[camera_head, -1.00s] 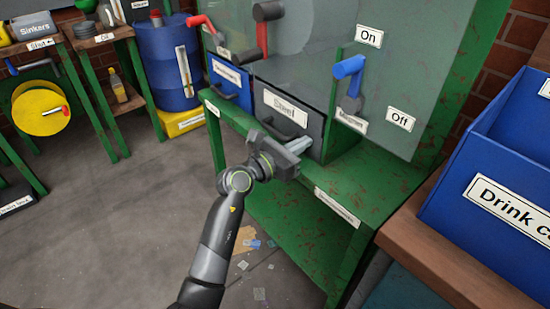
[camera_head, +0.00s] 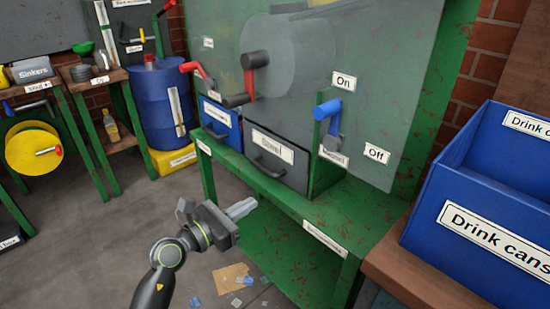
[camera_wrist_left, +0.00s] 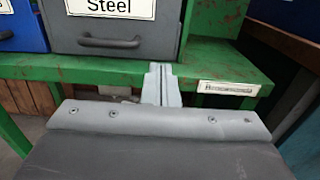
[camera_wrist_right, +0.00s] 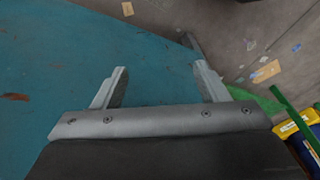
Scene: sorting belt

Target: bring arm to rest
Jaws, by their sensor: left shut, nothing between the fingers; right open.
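My left gripper (camera_head: 241,208) is in the head view, in front of the green bench and below the grey Steel drawer (camera_head: 277,160). Its fingers are shut with nothing between them. In the left wrist view its closed fingers (camera_wrist_left: 162,84) point toward the bench edge, just right of the Steel drawer's handle. My right gripper (camera_wrist_right: 160,80) shows only in its own wrist view. Its fingers are spread apart and empty, over a teal surface (camera_wrist_right: 60,60).
The green bench (camera_head: 270,197) carries the drawers and a panel with a blue lever (camera_head: 328,110) between On and Off labels. A blue Drink cans bin (camera_head: 480,240) stands at the right. Scraps (camera_head: 230,278) lie on the floor. Open floor lies to the left.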

